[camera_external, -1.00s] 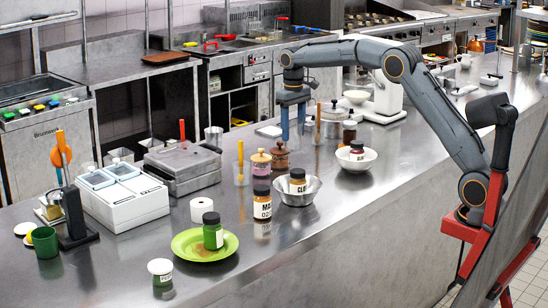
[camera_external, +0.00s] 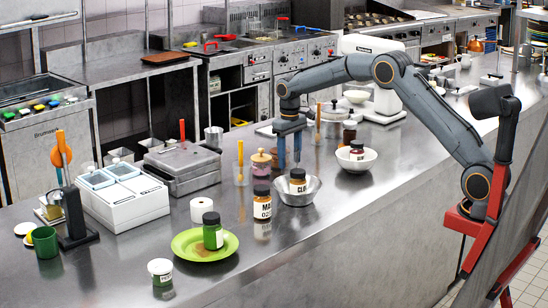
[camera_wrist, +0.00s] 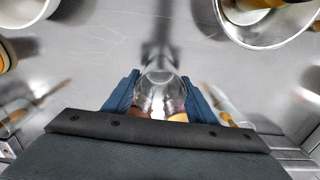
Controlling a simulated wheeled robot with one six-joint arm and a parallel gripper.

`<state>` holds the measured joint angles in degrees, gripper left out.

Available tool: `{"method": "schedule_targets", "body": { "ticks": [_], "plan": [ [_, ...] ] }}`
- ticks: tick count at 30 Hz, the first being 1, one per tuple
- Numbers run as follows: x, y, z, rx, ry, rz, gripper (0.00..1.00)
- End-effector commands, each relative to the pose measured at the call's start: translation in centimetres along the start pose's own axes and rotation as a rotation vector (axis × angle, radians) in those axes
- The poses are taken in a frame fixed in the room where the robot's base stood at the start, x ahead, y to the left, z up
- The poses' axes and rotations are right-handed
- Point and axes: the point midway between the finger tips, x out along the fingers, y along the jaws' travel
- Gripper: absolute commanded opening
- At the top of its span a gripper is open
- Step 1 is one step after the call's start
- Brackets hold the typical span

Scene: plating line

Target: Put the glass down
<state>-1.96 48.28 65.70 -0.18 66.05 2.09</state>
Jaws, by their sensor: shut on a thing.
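My gripper (camera_external: 289,158) points straight down over the steel counter (camera_external: 330,215), behind the steel bowl. In the wrist view its two blue fingers (camera_wrist: 160,98) are shut on a clear glass (camera_wrist: 158,90), one finger on each side. The glass is hard to make out in the external view. I cannot tell whether its bottom touches the counter.
A steel bowl (camera_external: 311,196) with a labelled jar (camera_external: 298,181) stands in front of my gripper. A white bowl (camera_external: 368,165) with a jar is on the right. Bare counter shows in the wrist view (camera_wrist: 110,50).

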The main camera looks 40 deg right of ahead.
Motion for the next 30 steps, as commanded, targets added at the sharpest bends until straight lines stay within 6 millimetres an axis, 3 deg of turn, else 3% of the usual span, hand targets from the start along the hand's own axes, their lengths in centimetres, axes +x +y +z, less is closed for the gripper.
{"method": "schedule_targets", "body": {
  "ticks": [10, 11, 14, 23, 30],
  "plan": [
    [0.3, 0.0, 0.0, 0.0, 0.001, 0.0, 0.24],
    [0.3, 0.0, 0.0, 0.0, 0.0, 0.0, 0.56],
    [0.2, 0.0, 0.0, 0.0, 0.0, 0.0, 0.7],
    [0.1, 0.0, 0.0, 0.0, 0.001, 0.0, 0.7],
    [-2.6, 0.0, -0.2, 0.0, 0.005, 0.0, 0.7]
  ]
}}
